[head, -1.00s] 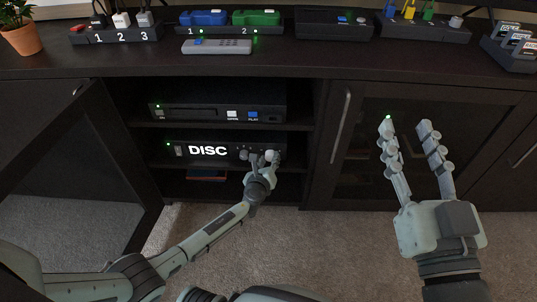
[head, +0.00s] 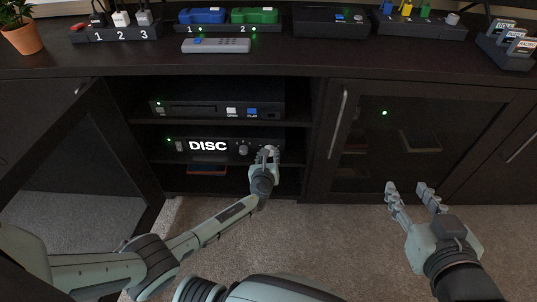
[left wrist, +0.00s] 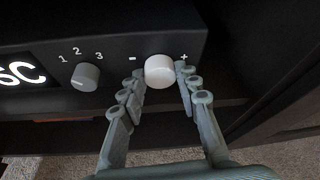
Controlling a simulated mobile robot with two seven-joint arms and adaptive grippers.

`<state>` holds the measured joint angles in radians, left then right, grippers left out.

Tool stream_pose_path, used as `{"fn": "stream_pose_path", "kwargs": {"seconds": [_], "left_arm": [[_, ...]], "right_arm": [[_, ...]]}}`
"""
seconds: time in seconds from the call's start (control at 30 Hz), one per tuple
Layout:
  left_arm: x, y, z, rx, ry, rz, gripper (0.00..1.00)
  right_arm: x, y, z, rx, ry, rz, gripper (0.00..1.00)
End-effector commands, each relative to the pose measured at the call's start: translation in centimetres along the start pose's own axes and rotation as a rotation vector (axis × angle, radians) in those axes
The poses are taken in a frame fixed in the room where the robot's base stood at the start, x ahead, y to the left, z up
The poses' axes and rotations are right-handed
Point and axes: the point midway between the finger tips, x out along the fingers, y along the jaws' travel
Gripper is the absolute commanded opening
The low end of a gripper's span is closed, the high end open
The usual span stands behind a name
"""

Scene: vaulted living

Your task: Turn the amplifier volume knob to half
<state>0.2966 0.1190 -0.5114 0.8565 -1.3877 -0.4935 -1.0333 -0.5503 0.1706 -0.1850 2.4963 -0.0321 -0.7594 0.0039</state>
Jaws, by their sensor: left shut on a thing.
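The amplifier (head: 208,146) is the black unit with a lit "DISC" display, on the middle level of the open cabinet. Its white volume knob (left wrist: 159,71) sits between a minus mark on the left and a plus mark on the right in the left wrist view. My left gripper (left wrist: 160,78) is shut on the knob, one finger at each side; it shows at the amplifier's right end in the head view (head: 268,152). No pointer mark on the knob can be made out. My right gripper (head: 410,190) is open and empty, in front of the glass door.
A grey selector knob (left wrist: 86,76) marked 1, 2, 3 is left of the volume knob. A disc player (head: 190,108) is on the shelf above. The open left door (head: 75,150) and closed glass door (head: 345,150) flank the bay. Carpet lies in front.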

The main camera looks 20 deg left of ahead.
Motion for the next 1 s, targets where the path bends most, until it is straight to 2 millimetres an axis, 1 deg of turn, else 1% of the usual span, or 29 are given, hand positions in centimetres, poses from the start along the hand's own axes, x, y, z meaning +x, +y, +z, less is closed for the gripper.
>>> {"fn": "stream_pose_path", "kwargs": {"seconds": [0.1,0.13,0.17,0.2,0.47,0.57,0.63,0.77,1.0], "left_arm": [[0.0,0.0,0.0,-0.001,0.0,0.0,0.03],[0.0,0.0,0.0,-0.001,0.0,-0.001,0.35],[0.0,0.0,0.0,-0.001,0.0,-0.001,0.39],[0.0,0.0,0.0,-0.001,0.0,-0.001,0.41],[0.0,0.0,0.0,-0.001,0.0,-0.001,0.41],[-0.4,0.0,0.0,-0.001,-0.001,-0.001,0.41],[-1.0,0.0,-0.1,-0.003,0.0,-0.001,0.41],[-3.0,0.0,-0.1,-0.004,0.001,-0.002,0.41],[-7.9,0.1,-0.1,-0.003,0.001,-0.001,0.41]], "right_arm": [[0.0,0.0,0.0,0.0,0.0,0.0,0.4],[0.0,0.0,0.0,0.0,0.0,0.0,0.4],[0.0,0.0,0.0,0.0,0.001,0.0,0.4],[0.0,0.0,0.0,0.0,0.001,0.0,0.4],[0.0,0.0,-0.1,0.0,0.003,-0.001,0.4],[0.0,0.0,-0.1,-0.001,0.003,-0.001,0.4],[0.0,0.0,-0.1,0.0,0.003,-0.001,0.4],[0.0,0.0,-0.1,0.0,0.003,-0.001,0.4],[0.0,0.0,-0.1,0.0,0.003,-0.001,0.4]]}}
